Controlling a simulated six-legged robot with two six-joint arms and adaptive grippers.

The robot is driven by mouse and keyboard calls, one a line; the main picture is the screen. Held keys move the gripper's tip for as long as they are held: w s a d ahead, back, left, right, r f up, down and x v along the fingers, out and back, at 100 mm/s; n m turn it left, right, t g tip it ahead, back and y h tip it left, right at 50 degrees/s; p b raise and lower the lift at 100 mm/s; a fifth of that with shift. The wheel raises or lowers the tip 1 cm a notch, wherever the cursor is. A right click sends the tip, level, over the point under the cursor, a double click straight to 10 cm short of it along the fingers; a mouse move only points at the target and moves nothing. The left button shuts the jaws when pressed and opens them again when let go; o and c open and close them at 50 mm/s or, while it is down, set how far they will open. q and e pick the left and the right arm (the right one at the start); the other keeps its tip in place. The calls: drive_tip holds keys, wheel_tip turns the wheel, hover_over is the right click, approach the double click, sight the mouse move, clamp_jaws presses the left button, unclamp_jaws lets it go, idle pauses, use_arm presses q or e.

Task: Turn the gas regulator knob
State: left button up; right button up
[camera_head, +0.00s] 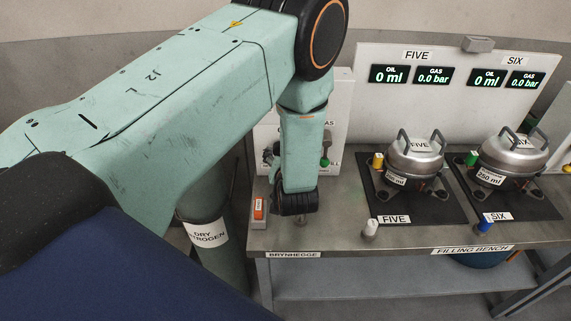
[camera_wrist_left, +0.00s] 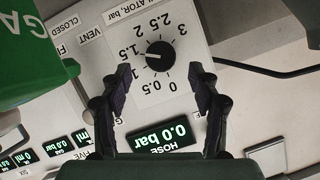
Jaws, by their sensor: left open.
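The panel appears upside down in the left wrist view. The knob's white mark points to the picture's left, towards the 1.5 side. My left gripper (camera_wrist_left: 162,88) is open, one finger to each side below the knob, with nothing between the fingertips. A hose display (camera_wrist_left: 165,136) reads 0.0 bar. In the head view my left arm covers the knob and gripper. My right gripper is not in view.
The filling bench (camera_head: 345,239) carries a red switch (camera_head: 259,208) and compressors five (camera_head: 415,160) and six (camera_head: 513,152). A dry nitrogen cylinder (camera_head: 204,207) stands left of it. A green gas object (camera_wrist_left: 28,60) and a dark hose (camera_wrist_left: 265,71) flank the panel.

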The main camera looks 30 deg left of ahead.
use_arm(q)
drive_tip(key=v, duration=0.6)
drive_tip(key=shift+s+d+r, duration=0.15)
drive_tip(key=shift+s, duration=0.1)
drive_tip(key=shift+d, duration=0.1)
idle(0.3)
